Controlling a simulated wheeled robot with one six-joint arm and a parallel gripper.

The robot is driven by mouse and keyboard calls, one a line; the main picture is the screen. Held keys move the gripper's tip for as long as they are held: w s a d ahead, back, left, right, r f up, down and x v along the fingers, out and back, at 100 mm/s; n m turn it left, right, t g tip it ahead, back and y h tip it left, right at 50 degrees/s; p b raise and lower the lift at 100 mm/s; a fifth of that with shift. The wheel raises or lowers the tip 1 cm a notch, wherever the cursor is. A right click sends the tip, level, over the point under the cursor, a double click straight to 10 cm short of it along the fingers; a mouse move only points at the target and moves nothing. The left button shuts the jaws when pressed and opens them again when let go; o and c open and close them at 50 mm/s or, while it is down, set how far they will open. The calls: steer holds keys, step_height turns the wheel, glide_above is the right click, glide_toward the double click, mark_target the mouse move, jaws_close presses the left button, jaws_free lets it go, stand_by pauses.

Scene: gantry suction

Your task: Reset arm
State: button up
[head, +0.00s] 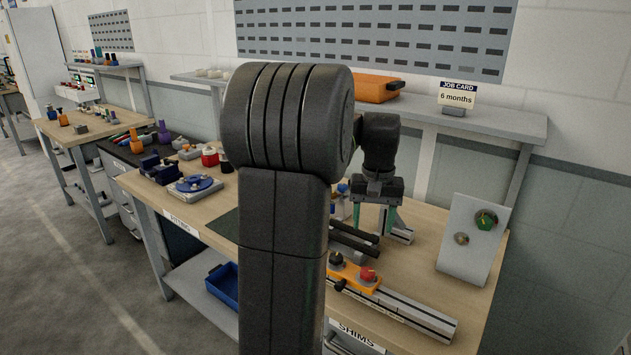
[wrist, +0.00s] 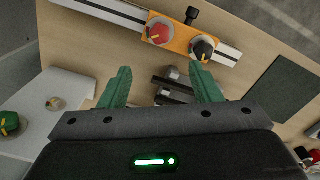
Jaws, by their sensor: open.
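My gripper (head: 374,218) hangs over the right part of the wooden workbench (head: 425,240), pointing down, partly behind my arm in the head view. In the wrist view my gripper (wrist: 163,88) has its two green fingers spread wide apart. Nothing is held between the fingers. Dark blocks with pale metal parts (wrist: 172,88) show below and beyond the gap. My own black arm covers the middle of the head view and hides part of the bench.
An orange plate with a red and a black knob (head: 353,272) sits on a metal rail (head: 415,314) at the bench front. A tilted grey panel (head: 466,245) stands at right. A shelf (head: 500,122) with an orange case (head: 376,88) and job card (head: 457,94) is behind.

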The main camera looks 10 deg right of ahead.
mark_target(368, 270)
steer(key=shift+f, duration=0.15)
step_height(368, 270, down, 14)
steer(key=shift+r+p, duration=0.15)
steer(key=shift+p, duration=0.2)
steer(key=shift+r+n, duration=0.1)
steer(key=shift+n, duration=0.3)
